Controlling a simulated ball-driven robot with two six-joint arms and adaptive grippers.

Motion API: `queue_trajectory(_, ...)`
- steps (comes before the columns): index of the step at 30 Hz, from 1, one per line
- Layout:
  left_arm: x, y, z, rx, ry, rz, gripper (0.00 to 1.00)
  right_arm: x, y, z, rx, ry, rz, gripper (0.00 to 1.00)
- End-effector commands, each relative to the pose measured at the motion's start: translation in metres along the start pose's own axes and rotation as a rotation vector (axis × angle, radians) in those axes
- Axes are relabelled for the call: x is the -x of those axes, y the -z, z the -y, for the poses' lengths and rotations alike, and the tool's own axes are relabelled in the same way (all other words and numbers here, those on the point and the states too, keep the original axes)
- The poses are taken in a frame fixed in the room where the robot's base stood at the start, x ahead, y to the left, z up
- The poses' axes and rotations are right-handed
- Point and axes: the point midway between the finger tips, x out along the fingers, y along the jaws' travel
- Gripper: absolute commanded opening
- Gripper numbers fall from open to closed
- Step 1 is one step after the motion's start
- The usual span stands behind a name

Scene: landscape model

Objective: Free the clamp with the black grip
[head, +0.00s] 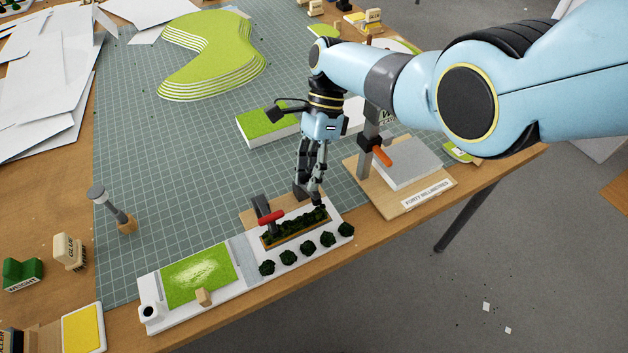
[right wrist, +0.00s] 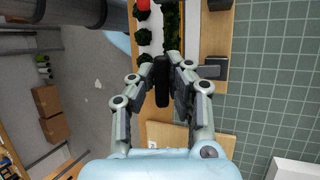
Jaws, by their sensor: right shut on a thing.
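The clamp with the black grip (right wrist: 162,88) is at the far end of the planted strip, its dark base (head: 301,190) on a thin wooden board. My right gripper (head: 316,197) reaches down over this clamp. In the right wrist view its fingers (right wrist: 161,66) are on both sides of the black grip, shut on it. The fingers largely hide the grip in the head view. A second clamp with a red grip (head: 271,217) stands beside it, over the dark green planter (head: 293,232). My left gripper is not in view.
The white model base (head: 245,260) carries a lawn and several round bushes along the table's front edge. To the right, another clamp with an orange grip (head: 382,156) stands on a board with a grey slab (head: 411,165).

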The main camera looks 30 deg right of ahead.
Motion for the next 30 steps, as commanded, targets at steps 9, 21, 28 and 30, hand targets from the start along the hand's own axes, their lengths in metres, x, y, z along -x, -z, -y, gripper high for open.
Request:
queue_trajectory(9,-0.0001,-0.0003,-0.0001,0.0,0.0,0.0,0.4,0.0097,-0.0038,0.0101,0.009,0.021,0.0,0.0)
queue_trajectory(21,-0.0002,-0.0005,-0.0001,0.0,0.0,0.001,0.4,0.0103,-0.0041,0.0109,0.011,0.023,0.0,0.16)
queue_trajectory(28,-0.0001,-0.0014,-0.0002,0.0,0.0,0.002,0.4,0.0083,-0.0034,0.009,0.007,0.016,0.0,0.37)
queue_trajectory(30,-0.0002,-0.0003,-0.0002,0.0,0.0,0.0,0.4,0.0078,-0.0032,0.0085,0.006,0.014,0.0,0.37)
